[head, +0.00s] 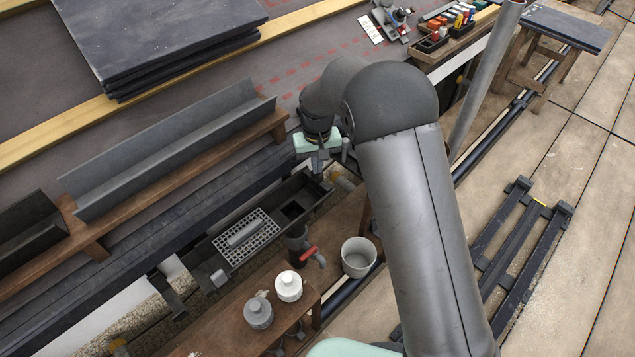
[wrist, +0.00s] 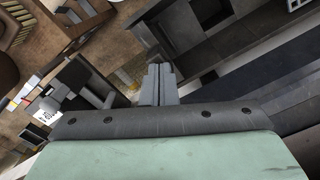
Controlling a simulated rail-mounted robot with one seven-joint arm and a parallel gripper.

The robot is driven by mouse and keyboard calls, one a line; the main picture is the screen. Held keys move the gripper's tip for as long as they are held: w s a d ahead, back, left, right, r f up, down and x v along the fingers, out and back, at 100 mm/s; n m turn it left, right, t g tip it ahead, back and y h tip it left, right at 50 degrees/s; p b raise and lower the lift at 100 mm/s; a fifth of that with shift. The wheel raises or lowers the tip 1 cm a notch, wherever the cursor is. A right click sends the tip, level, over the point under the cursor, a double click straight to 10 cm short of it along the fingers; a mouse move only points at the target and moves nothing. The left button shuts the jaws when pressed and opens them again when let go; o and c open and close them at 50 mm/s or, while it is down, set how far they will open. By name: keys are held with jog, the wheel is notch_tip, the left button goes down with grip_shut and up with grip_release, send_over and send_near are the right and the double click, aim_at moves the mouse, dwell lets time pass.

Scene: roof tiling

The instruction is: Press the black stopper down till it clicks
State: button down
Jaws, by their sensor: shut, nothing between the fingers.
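My gripper (head: 319,162) is shut and empty, above the far right end of a dark gutter trough (head: 262,222). In the wrist view its fingertips (wrist: 160,70) are together, pointing toward the trough's end. The trough (wrist: 187,28) shows there too, with a dark square opening (wrist: 212,10) in its floor. In the head view that opening (head: 292,210) lies between my gripper and a pale grate (head: 246,240). I cannot pick out the black stopper for certain among the dark parts; no contact with it is visible.
A dark pipe piece with a red-handled valve (head: 308,253), a white bucket (head: 358,257), and white (head: 289,286) and grey (head: 258,312) jars stand near the trough. A long grey gutter piece (head: 165,150) lies on a wooden rail behind it. Dark slates (head: 160,35) are stacked at the upper left.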

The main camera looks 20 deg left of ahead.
dwell(0.5)
notch_tip(320, 180, up, 9)
jog(key=p, duration=0.6)
jog(key=shift+p, duration=0.4)
jog(key=shift+f, duration=0.1)
jog(key=s+d+r+m+p, duration=0.1)
jog(key=s+d+r+p, duration=0.2)
jog(key=d+r+p, duration=0.45)
jog(key=s+d+r+m+p, duration=0.1)
jog(key=s+d+r+p, duration=0.3)
jog(key=r, duration=0.7)
jog(key=s+d+r+m+p, duration=0.1)
jog(key=d+r+p, duration=0.3)
jog(key=d+r, duration=0.4)
jog(key=s+d+r+m+p, duration=0.1)
jog(key=s+d+r+p, duration=0.5)
jog(key=s, duration=0.3)
jog(key=s+d+r+m+p, duration=0.1)
jog(key=s+d+r+p, duration=0.4)
jog(key=s+r+p, duration=0.2)
jog(key=s+r, duration=0.2)
jog(key=s, duration=0.1)
jog(key=shift+d+r+m+p, duration=0.15)
jog(key=shift+d+m+p, duration=0.15)
jog(key=shift+d+p, duration=0.1)
